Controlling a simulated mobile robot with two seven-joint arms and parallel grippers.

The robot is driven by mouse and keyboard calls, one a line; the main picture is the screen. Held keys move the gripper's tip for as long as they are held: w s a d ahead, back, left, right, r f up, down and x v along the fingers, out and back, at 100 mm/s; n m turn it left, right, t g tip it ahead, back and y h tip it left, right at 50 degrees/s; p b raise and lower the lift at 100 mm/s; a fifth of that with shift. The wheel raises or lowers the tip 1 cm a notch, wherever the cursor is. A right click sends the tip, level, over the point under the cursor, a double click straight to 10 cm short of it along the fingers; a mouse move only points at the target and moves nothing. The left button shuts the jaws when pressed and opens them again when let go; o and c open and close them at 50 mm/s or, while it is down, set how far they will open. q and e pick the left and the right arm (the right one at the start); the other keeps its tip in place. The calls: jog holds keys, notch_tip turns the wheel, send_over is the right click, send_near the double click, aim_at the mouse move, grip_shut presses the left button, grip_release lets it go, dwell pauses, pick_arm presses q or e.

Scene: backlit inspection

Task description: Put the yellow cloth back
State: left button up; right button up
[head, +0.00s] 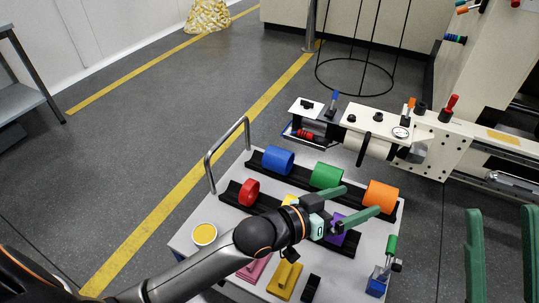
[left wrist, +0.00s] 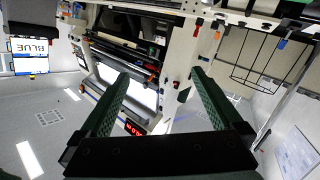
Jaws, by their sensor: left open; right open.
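The yellow cloth (head: 284,282) appears as a folded yellow piece on the near part of the grey cart top (head: 179,243), next to a folded pink cloth (head: 250,274). My left gripper (head: 356,203) is open and empty, held over the right part of the cart, beyond the cloth. Its arm crosses the cart and hides part of the top. Its open fingers also show in the left wrist view (left wrist: 160,78), with nothing between them. My right gripper (head: 502,210) is open and empty at the right edge, clear of the cart.
Blue (head: 278,160), green (head: 326,175) and orange (head: 381,196) rolls lie in a black rack behind the left gripper. A red roll (head: 249,192) lies in a nearer rack. A yellow-topped tub (head: 204,234) stands at left. A machine arm (head: 385,125) extends behind the cart.

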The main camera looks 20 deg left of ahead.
pick_arm(q)
jog(key=s+a+r+m+t+h, duration=0.2)
jog(key=s+a+r+m+t, duration=0.2)
jog(key=s+r, duration=0.3)
jog(key=s+a+r+m+t+h, duration=0.3)
jog(key=s+a+r+m+t, duration=0.2)
jog(key=r, duration=0.9)
jog(key=s+a, duration=0.1)
jog(key=s, duration=0.2)
jog(key=shift+a+r+t+h, duration=0.25)
jog(key=shift+a+t+h, duration=0.05)
jog(key=shift+a, duration=0.1)
